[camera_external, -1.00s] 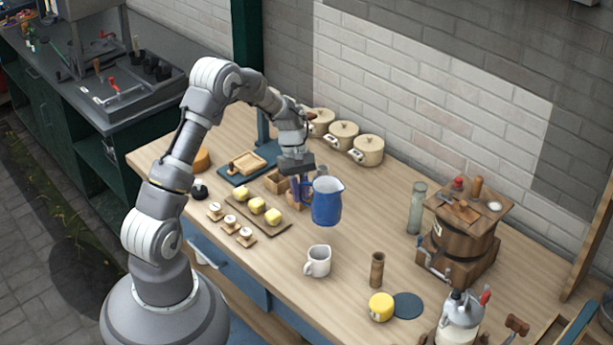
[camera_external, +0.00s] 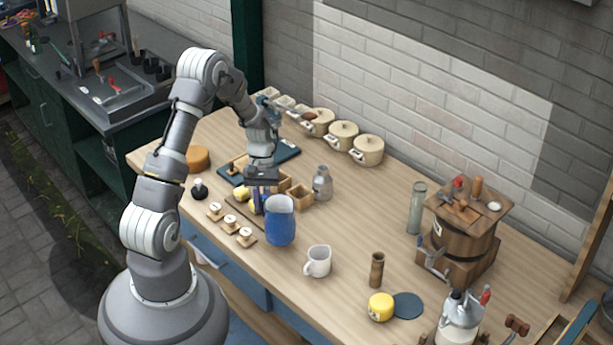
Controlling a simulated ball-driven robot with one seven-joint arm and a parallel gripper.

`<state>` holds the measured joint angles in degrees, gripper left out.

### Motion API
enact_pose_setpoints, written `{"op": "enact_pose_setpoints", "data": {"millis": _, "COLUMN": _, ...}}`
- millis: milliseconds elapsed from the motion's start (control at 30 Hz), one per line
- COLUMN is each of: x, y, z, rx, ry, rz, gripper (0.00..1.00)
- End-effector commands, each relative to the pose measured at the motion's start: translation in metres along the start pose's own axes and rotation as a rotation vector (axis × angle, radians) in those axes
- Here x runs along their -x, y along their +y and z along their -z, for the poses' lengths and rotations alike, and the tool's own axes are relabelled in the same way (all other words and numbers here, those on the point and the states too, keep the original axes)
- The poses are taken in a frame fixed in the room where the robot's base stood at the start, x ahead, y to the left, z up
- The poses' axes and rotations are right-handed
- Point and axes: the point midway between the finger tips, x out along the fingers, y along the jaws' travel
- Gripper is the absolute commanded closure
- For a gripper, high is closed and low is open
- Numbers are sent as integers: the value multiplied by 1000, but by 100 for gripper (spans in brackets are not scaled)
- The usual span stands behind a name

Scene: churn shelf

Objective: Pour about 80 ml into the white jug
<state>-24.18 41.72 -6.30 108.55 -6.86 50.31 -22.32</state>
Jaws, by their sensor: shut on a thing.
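A blue jug (camera_external: 280,224) with a pale inside is held by my gripper (camera_external: 260,199), which is shut on its handle side. The blue jug looks close to upright, and I cannot tell how high above the counter it is. The white jug (camera_external: 319,261) stands upright on the wooden counter to the right of the blue jug and nearer the front. The two are apart. The contents of both are not clear.
A board with yellow pieces (camera_external: 241,195) is partly hidden behind my gripper. A grey metal bottle (camera_external: 322,184) stands behind the blue jug. A wooden cup (camera_external: 377,270) and a yellow round thing (camera_external: 381,307) are to the right. Three lidded pots (camera_external: 368,151) line the wall.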

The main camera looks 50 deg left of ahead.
Motion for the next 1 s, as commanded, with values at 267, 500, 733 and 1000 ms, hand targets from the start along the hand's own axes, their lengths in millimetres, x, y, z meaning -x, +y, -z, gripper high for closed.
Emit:
{"op": "enact_pose_setpoints", "data": {"millis": 267, "x": -9, "y": -5, "z": -2, "rx": 70, "ry": 4, "rz": -30, "gripper": 100}}
{"op": "enact_pose_setpoints", "data": {"millis": 500, "x": -8, "y": -2, "z": -3, "rx": 95, "ry": 28, "rz": -16, "gripper": 100}}
{"op": "enact_pose_setpoints", "data": {"millis": 733, "x": -7, "y": 3, "z": -8, "rx": 127, "ry": 95, "rz": 46, "gripper": 100}}
{"op": "enact_pose_setpoints", "data": {"millis": 1000, "x": 3, "y": 13, "z": -23, "rx": 180, "ry": 215, "rz": 156, "gripper": 100}}
